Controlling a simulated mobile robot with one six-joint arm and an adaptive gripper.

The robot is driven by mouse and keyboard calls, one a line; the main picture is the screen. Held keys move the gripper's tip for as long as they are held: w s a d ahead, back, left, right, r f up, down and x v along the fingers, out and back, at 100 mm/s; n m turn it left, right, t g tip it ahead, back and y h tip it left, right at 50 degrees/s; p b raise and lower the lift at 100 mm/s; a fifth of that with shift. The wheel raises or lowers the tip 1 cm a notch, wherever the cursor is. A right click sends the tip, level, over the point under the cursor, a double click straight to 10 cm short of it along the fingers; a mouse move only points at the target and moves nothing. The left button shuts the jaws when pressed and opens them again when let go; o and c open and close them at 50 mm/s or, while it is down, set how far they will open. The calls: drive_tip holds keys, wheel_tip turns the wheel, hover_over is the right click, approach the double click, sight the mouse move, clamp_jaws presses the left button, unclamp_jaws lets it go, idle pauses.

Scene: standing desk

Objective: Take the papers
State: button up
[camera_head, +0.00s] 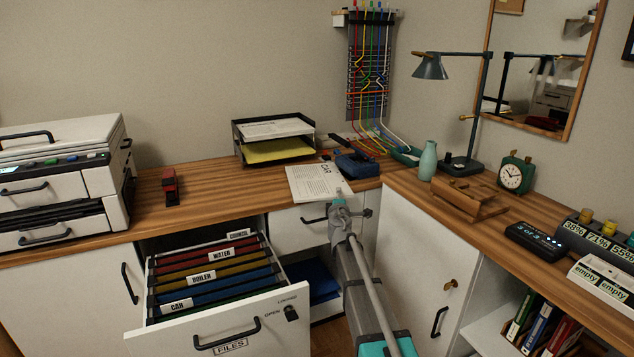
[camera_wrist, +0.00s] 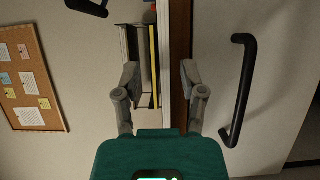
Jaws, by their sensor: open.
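A white sheet of papers headed "CAR" (camera_head: 312,184) lies flat on the desk near its front edge, left of the corner. My gripper (camera_head: 341,203) is at the front edge, by the papers' lower right end, and covers a little of that area. In the wrist view my gripper (camera_wrist: 159,78) is open, one finger on each side of a thin white strip and the brown desk edge. The strip looks like the papers seen edge-on. I cannot tell whether the fingers touch anything.
A black paper tray (camera_head: 274,160) with white and yellow sheets stands behind the papers. A blue hole punch (camera_head: 357,164) sits to the right. An open drawer of hanging files (camera_head: 215,275) juts out at lower left. A black cabinet handle (camera_wrist: 238,90) is near my gripper in the wrist view.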

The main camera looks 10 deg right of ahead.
drive_tip(key=shift+w+d+f, duration=0.1)
drive_tip(key=shift+w+d, duration=0.05)
drive_tip(key=shift+w, duration=0.6)
drive_tip(key=shift+w+d+f, duration=0.1)
drive_tip(key=shift+w+d, duration=0.05)
drive_tip(key=shift+w, duration=0.6)
drive_tip(key=shift+w+d+f, duration=0.1)
drive_tip(key=shift+w+d, duration=0.05)
drive_tip(key=shift+w, duration=0.6)
drive_tip(key=shift+r, duration=0.1)
clamp_jaws()
